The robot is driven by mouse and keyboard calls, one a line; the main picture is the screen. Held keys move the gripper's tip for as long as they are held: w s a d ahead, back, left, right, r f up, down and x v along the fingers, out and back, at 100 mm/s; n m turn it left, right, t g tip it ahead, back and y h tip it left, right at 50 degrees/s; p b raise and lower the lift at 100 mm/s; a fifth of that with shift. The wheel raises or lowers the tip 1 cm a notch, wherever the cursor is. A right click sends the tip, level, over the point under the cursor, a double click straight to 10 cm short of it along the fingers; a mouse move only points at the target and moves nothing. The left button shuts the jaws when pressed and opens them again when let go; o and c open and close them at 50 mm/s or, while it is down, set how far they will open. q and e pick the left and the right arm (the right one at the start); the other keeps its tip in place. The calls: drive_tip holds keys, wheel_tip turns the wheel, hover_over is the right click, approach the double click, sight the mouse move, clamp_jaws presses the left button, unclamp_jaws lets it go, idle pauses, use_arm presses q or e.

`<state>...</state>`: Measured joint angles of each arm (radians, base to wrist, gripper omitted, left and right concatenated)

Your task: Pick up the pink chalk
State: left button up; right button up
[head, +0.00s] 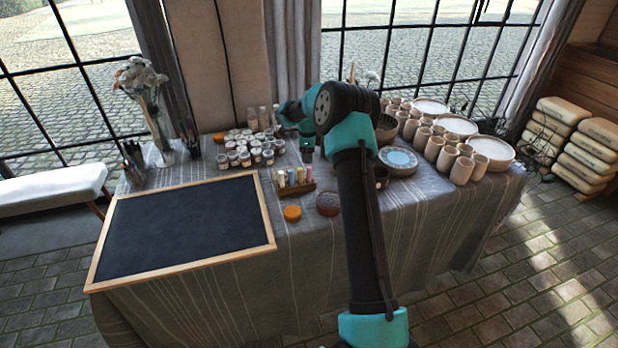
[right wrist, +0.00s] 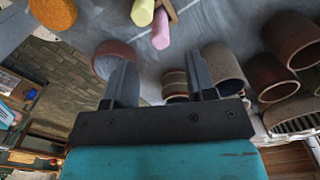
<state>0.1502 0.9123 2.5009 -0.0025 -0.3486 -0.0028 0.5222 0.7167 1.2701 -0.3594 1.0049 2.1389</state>
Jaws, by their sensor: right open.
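The pink chalk (right wrist: 160,30) shows near the top of the right wrist view, beside a pale yellow chalk (right wrist: 142,11). In the head view the pink chalk (head: 309,174) stands at the right end of a small wooden holder (head: 297,190) with several other chalks. My right gripper (head: 307,158) is above the back of the holder, its fingers small and dark. In the right wrist view the right gripper (right wrist: 161,76) is open and empty, with the pink chalk beyond the gap between its fingers, apart from them. My left gripper is not in view.
A framed blackboard (head: 185,222) lies left of the holder. An orange sponge-like disc (head: 292,213) and a reddish bowl (head: 328,204) sit in front. Paint jars (head: 245,152) stand behind left. Plates (head: 398,160) and several clay cups (head: 445,157) crowd the right.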

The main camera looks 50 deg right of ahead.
sight(308, 167)
drive_tip(key=shift+f, duration=2.05)
drive_tip(key=shift+s+d+f, duration=0.1)
drive_tip(key=shift+s+f, duration=0.05)
drive_tip(key=shift+f, duration=2.45)
drive_tip(key=shift+c, duration=0.3)
clamp_jaws()
